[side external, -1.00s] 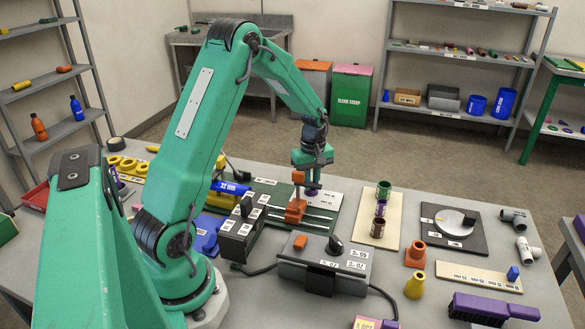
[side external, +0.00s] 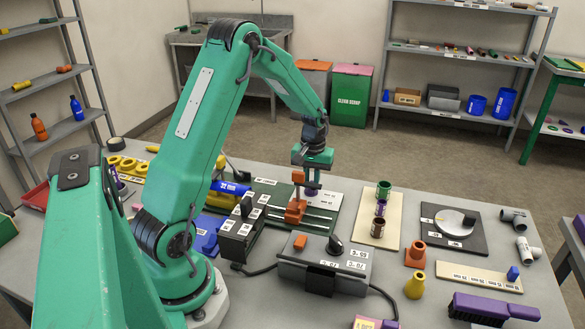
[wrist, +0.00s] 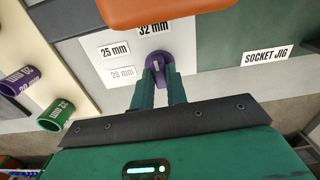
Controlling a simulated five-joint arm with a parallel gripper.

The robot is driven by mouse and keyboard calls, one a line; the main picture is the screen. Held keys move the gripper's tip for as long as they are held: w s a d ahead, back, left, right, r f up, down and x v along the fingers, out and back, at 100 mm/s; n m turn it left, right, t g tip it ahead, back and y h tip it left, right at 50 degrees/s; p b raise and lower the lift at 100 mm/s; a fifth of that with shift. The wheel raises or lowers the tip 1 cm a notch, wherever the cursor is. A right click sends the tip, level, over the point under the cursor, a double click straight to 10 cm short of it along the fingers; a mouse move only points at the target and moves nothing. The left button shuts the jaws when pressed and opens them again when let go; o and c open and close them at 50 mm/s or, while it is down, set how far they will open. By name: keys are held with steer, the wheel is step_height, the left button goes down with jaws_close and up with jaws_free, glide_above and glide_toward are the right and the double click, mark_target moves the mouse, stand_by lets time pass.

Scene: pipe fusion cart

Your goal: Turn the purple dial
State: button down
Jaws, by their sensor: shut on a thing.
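The purple dial (wrist: 154,61) sits on a pale plate marked 32 mm, 25 mm and 20 mm in the wrist view. My gripper (wrist: 158,72) is shut on the dial, with one green finger on each side of its raised grip. In the side external view my gripper (side external: 311,177) points straight down onto the purple dial (side external: 312,189), which is partly hidden by the fingers. The 32 mm label lies at the top of the plate in the wrist view, with 25 mm and 20 mm to the left. Which label the dial points to is hard to tell.
An orange clamp block (side external: 296,208) on rails stands just left of the dial. A grey control box (side external: 323,268) with a black knob is in front.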

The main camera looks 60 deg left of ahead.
steer(key=shift+m, duration=0.3)
steer(key=c, duration=1.4)
jaws_free()
steer(key=shift+r, duration=3.9)
steer(key=shift+r, duration=0.1)
